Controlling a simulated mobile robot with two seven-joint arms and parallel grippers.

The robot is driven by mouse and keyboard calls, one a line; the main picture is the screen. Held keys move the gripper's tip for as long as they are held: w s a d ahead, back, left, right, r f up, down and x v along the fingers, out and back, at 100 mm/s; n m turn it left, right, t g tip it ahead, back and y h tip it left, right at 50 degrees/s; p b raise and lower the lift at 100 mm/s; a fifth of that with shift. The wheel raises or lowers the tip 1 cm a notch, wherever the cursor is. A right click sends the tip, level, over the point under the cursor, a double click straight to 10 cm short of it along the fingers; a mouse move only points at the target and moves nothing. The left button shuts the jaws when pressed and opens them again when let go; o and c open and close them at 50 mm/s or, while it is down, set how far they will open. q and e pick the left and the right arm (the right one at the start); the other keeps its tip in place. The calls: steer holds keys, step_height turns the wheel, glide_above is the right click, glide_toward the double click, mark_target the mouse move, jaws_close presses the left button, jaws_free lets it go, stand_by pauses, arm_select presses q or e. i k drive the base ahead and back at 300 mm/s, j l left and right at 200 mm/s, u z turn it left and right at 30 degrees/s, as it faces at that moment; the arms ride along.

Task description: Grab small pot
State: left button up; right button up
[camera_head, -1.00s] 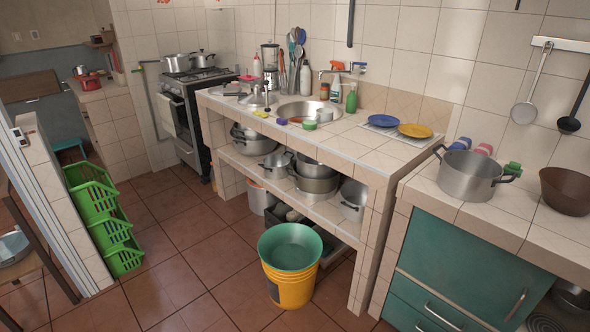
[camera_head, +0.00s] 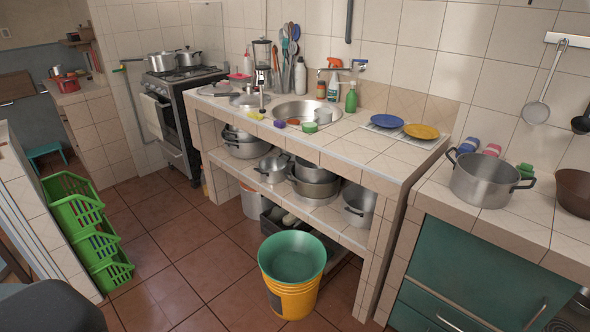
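Several metal pots are in view, and I cannot tell which one is the small pot. A pot with dark handles (camera_head: 485,180) stands on the right tiled counter. On the shelf under the sink counter are a small pot with a side handle (camera_head: 274,166), a wider pot (camera_head: 314,181), a pot at the right end (camera_head: 358,205) and one at the left (camera_head: 245,147). Two pots (camera_head: 167,63) stand on the stove. Neither of my grippers shows; a dark rounded part of mine is at the bottom left.
A yellow bucket stack with a green inside (camera_head: 290,295) stands on the floor before the sink counter (camera_head: 350,148). Green crates (camera_head: 75,205) stack at the left. The tiled floor between them is clear. A brown bowl (camera_head: 573,192) sits at the right edge.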

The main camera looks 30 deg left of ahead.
mark_target(271, 168)
steer(key=i+j+z, duration=0.15)
steer(key=j+z, duration=0.15)
steer(key=j, duration=0.6)
steer(key=i+j+z, duration=0.1)
steer(key=j+z, duration=0.2)
steer(key=j, duration=0.6)
steer(key=j+z, duration=0.1)
steer(key=j, duration=2.75)
